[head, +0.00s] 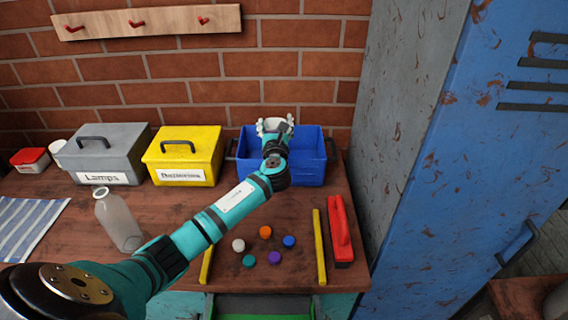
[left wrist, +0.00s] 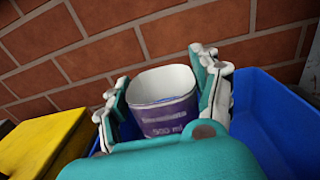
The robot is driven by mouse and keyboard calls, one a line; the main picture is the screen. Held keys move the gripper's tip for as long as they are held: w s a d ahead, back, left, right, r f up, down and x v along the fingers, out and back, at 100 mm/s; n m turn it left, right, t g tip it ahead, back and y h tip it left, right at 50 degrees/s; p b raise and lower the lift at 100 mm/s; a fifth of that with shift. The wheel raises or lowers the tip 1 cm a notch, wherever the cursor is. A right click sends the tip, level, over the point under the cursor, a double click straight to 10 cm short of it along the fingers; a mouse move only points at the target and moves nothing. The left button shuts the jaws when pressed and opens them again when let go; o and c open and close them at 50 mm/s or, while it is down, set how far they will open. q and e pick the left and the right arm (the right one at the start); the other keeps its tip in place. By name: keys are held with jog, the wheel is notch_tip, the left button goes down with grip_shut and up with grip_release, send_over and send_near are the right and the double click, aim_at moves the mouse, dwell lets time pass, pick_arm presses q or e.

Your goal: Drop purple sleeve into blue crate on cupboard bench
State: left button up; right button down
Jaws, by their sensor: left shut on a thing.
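The purple sleeve (left wrist: 170,119) is wrapped around a white cup (left wrist: 162,82) and carries the print "500 ml". My left gripper (left wrist: 165,95) is shut on this cup, one finger on each side of it, and holds it upright. In the head view my left gripper (head: 275,127) is at the blue crate (head: 308,172), over its back left part. The crate stands on the bench (head: 165,215) against the brick wall. In the head view the gripper mostly hides the sleeve. My right gripper is not in view.
A yellow box (head: 182,160) and a grey box labelled "Lamps" (head: 100,155) stand left of the crate. A bottle (head: 117,220), several coloured caps (head: 265,232), yellow bars (head: 320,248) and a red tool (head: 341,230) occupy the bench. A blue locker (head: 480,150) rises at right.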

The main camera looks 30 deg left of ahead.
pick_arm(q)
jog(key=shift+r, duration=0.1)
jog(key=o, duration=1)
jog(key=v, duration=1.2)
